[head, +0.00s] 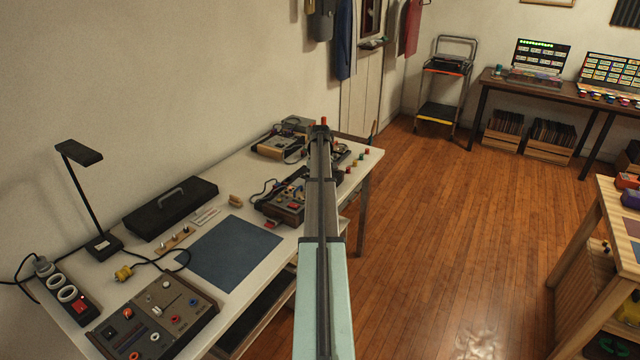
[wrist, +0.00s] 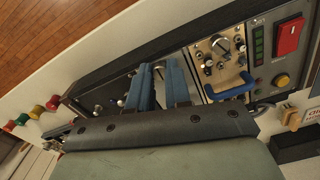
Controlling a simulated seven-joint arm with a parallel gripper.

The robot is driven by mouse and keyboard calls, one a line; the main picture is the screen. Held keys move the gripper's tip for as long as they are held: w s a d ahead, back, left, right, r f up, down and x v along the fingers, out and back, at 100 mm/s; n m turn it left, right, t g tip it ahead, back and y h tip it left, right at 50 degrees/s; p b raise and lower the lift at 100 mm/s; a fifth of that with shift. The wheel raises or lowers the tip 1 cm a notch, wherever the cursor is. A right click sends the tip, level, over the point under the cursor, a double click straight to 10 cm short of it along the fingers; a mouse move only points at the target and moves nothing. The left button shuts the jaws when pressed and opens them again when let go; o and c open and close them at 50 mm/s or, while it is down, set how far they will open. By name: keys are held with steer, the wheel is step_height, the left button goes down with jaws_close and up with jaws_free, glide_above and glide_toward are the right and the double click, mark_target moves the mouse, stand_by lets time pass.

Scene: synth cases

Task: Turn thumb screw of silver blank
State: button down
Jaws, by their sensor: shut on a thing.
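My gripper (wrist: 159,70) reaches into a dark case (wrist: 103,82) of panels in the wrist view. Its two blue fingers are shut on a small silver thumb screw (wrist: 158,73), which shows only partly between the tips. The silver blank under it is mostly hidden by the fingers and my wrist, so I cannot make out its outline. In the head view my own arm covers the fingertips and the screw.
A red switch (wrist: 289,37) and a yellow button (wrist: 281,80) sit right of the pale panel. Coloured knobs (wrist: 52,103) stand at the left. In the head view the white bench (head: 262,247) holds a blue mat (head: 229,254), a lamp (head: 82,195) and several devices.

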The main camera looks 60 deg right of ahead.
stand_by(0.3)
steer(key=c, duration=1)
jaws_free()
steer(key=shift+c, duration=0.2)
steer(key=shift+r, duration=0.15)
step_height(320, 180, up, 14)
steer(key=shift+f, duration=0.2)
